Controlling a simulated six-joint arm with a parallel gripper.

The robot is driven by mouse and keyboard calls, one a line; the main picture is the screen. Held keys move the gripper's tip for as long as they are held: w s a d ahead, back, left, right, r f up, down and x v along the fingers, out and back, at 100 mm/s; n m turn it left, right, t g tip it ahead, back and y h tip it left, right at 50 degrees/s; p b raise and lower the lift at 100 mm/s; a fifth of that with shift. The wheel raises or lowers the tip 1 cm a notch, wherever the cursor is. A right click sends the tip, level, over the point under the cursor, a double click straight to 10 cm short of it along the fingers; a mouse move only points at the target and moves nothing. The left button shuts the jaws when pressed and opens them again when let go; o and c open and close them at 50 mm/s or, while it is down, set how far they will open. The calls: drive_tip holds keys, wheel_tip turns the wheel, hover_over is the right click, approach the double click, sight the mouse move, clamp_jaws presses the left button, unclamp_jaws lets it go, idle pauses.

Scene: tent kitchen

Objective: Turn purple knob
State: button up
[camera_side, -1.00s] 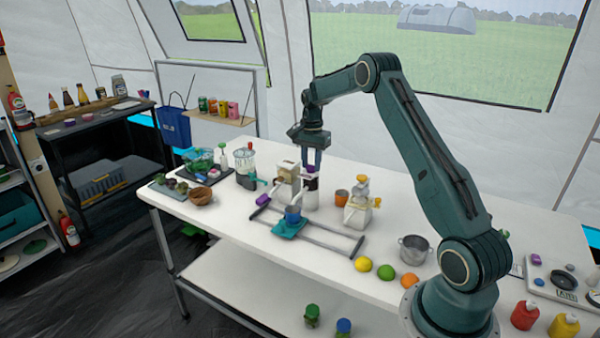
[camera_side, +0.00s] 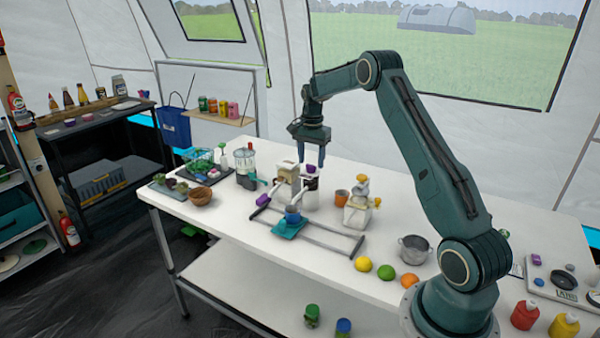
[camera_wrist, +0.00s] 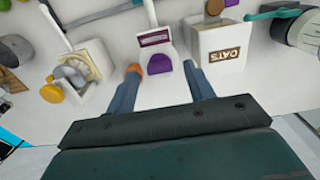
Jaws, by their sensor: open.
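A purple knob (camera_side: 310,169) sits on the front of a white dispenser (camera_side: 311,198) in the middle of the table. In the wrist view, a purple part (camera_wrist: 159,64) shows between my fingertips, below a purple label. My gripper (camera_side: 311,158) points down just above the dispenser, with its fingers apart and nothing held. In the wrist view, my gripper (camera_wrist: 163,70) has one finger on each side of the purple part, apart from it as far as I can tell. Other purple parts are at the rail's left end (camera_side: 263,200) and on the right-hand panel (camera_side: 536,259).
A box marked OATS (camera_wrist: 221,50) stands close to my right finger in the wrist view. An orange cup (camera_side: 341,196) and a yellow-topped dispenser (camera_side: 359,207) stand to the right. A metal rail frame (camera_side: 330,246) lies in front. Fruits and a pot (camera_side: 413,248) are nearer the base.

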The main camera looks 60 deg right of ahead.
sight(311, 165)
wheel_tip(311, 165, up, 13)
drive_tip(key=shift+f, duration=0.2)
idle(0.3)
drive_tip(key=s+a+r+n+t, duration=0.1)
drive_tip(key=s+a+r+n, duration=0.25)
drive_tip(key=a, duration=0.35)
drive_tip(key=s+a+r+n+t+h, duration=0.1)
drive_tip(key=s+a+r+n, duration=0.2)
drive_tip(key=a, duration=0.5)
drive_tip(key=s+a+r+n+t, duration=0.1)
drive_tip(key=s+a+r+n, duration=0.15)
drive_tip(key=a+r, duration=0.35)
drive_tip(key=s+a+f+n+t, duration=0.1)
drive_tip(key=s+a+f+n, duration=0.1)
drive_tip(key=s, duration=0.4)
drive_tip(key=s+a+f+n, duration=0.3)
drive_tip(key=s+a+n, duration=0.1)
drive_tip(key=s+a, duration=0.3)
drive_tip(key=s+a+f+n+t+y, duration=0.1)
drive_tip(key=s+a+f+n, duration=0.1)
drive_tip(key=s, duration=0.5)
drive_tip(key=shift+a+f+n+t, duration=0.3)
drive_tip(key=shift+a+f+n, duration=0.15)
drive_tip(key=shift+a, duration=0.8)
